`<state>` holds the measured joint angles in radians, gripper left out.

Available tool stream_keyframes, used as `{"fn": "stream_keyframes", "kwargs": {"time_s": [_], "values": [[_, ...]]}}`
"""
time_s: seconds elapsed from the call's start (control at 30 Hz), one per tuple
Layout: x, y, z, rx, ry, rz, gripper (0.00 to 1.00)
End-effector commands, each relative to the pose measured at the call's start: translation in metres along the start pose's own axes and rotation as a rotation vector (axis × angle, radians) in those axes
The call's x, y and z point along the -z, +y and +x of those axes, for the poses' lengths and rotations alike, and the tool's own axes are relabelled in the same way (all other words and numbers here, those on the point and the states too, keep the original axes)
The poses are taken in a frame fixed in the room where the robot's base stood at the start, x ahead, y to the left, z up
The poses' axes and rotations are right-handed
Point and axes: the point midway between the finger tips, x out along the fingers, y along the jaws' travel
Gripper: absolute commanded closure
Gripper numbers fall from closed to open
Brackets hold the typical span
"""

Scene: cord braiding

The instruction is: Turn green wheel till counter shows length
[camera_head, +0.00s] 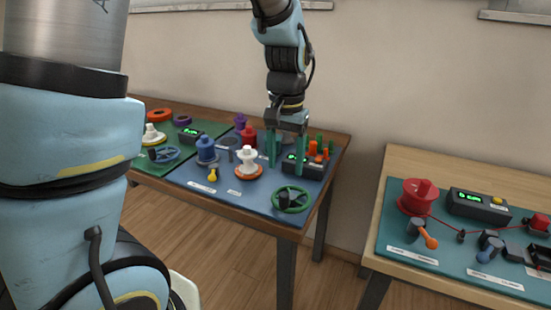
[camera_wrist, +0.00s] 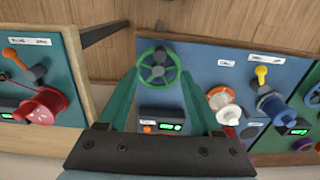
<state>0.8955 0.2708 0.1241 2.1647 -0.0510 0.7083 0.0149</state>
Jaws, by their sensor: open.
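The green wheel (camera_head: 291,200) lies flat at the front right of the blue board, with a dark knob on it. It also shows in the wrist view (camera_wrist: 158,67), between and beyond my fingers. The counter (camera_head: 303,165) is a dark box with lit green digits behind the wheel; its digits are too small to read. In the wrist view the counter (camera_wrist: 160,122) sits between my fingers. My gripper (camera_head: 287,165) is open and empty, pointing down above the board near the counter, behind the wheel. I cannot tell how high its fingertips are.
A white spool on an orange base (camera_head: 248,161), a blue spool (camera_head: 206,150) and a yellow lever (camera_head: 212,175) stand left of the wheel. Orange and green pegs (camera_head: 318,150) stand behind the counter. A second table (camera_head: 400,160) with a red reel (camera_head: 420,196) is at right, across a gap.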

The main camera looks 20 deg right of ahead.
Motion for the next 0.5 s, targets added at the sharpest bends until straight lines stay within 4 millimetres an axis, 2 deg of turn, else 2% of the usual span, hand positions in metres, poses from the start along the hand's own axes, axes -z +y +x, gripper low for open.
{"fn": "stream_keyframes", "kwargs": {"time_s": [0.5], "values": [[-0.002,-0.001,0.082,0.0,-0.004,-0.001,0.34]]}}
